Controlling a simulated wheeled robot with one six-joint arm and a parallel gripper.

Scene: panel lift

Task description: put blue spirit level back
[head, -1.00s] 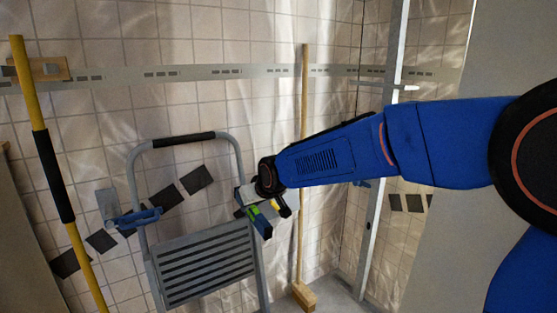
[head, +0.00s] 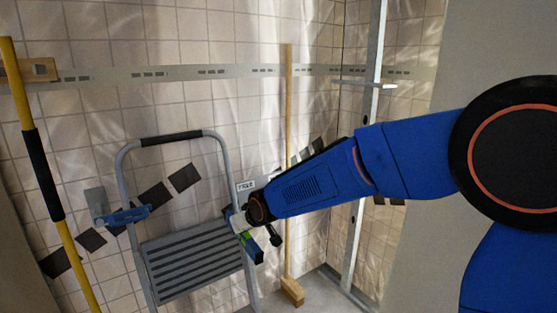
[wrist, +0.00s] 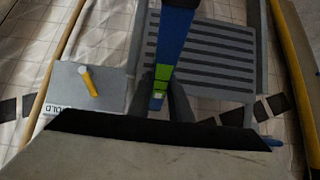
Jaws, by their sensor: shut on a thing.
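My gripper (wrist: 162,98) is shut on the blue spirit level (wrist: 172,35), which has bright green vial parts between and just above the dark fingers in the wrist view. In the head view the level (head: 257,254) hangs below my wrist, partly hidden by it. The gripper is in front of the right side of a grey step stool (head: 190,262). In the wrist view the level overlaps the stool's slatted step (wrist: 222,62); I cannot tell whether they touch.
A yellow pole (head: 58,215) stands at the left, and a wooden pole (head: 288,150) stands right of the stool. A blue-handled tool (head: 124,216) shows left of the stool. A grey labelled plate (wrist: 100,88) with a yellow piece lies left of the level in the wrist view.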

